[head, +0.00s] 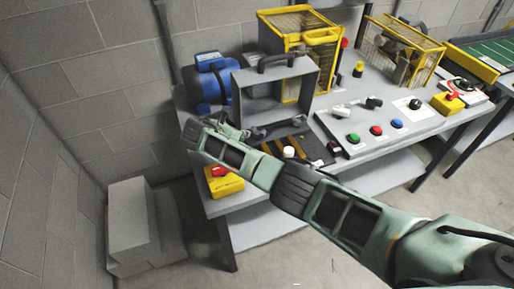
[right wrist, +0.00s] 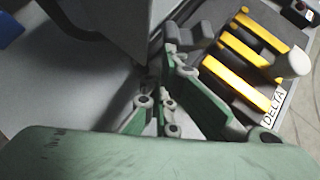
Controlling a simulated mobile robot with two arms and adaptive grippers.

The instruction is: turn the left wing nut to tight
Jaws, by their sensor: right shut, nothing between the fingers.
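A grey upright guard with a dark top handle (head: 283,61) stands on the bench, and its plate also fills the upper left of the right wrist view (right wrist: 105,25). My right gripper (head: 226,122) is at the guard's lower left corner, with its green fingers (right wrist: 160,105) shut and empty close to the plate. I cannot make out the left wing nut; the gripper may hide it. A dark lobed part (head: 258,133) sits at the guard's foot, right of the gripper; a similar dark part (right wrist: 188,38) shows beyond the fingers. My left gripper is not in view.
A blue motor (head: 208,75) stands behind left, and a yellow-framed cage (head: 300,38) behind the guard. A black-and-yellow panel with a white knob (head: 289,152) lies right of the gripper. A yellow box with a red knob (head: 224,182) is below my arm.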

